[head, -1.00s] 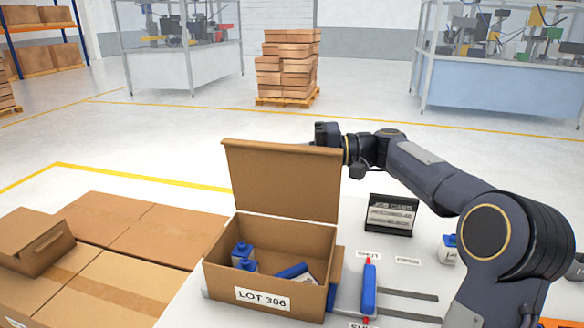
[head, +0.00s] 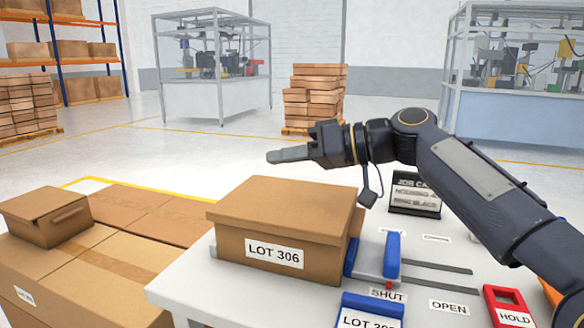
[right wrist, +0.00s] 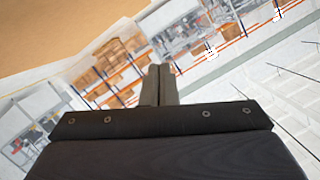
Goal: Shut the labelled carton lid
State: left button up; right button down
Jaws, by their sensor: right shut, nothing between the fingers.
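The brown carton (head: 285,222) stands on the white table and carries a white label (head: 274,252) reading LOT 306. Its lid (head: 290,205) lies down flat over the top, and the inside is hidden. My right gripper (head: 288,154) is shut and empty, held above the lid's back edge and pointing left; it looks apart from the lid. In the right wrist view its two fingers (right wrist: 160,84) are together, with a brown cardboard surface (right wrist: 60,30) at upper left. My left gripper is not in view.
Right of the carton stand a blue handle (head: 392,258) by a SHUT label (head: 388,295), a job card stand (head: 415,195) and a red HOLD tag (head: 508,306). A blue-edged labelled piece (head: 370,302) is at the front. Brown boxes (head: 105,262) fill the left side.

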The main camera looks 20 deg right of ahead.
aim_at(279, 215)
jog(key=f+n+b, duration=0.1)
jog(key=f+b, duration=0.1)
jog(key=s+a+f+n+b, duration=0.1)
jog(key=f+b, duration=0.1)
jog(key=b, duration=0.1)
jog(key=s+f+n+t+h+b, duration=0.1)
jog(key=f+b, duration=0.1)
jog(key=shift+s+a+f+n, duration=0.15)
jog(key=shift+a+f+n, duration=0.05)
jog(key=shift+a+n, duration=0.1)
jog(key=shift+s+a+f+b, duration=0.1)
jog(key=shift+f+b, duration=0.6)
jog(key=shift+b, duration=0.35)
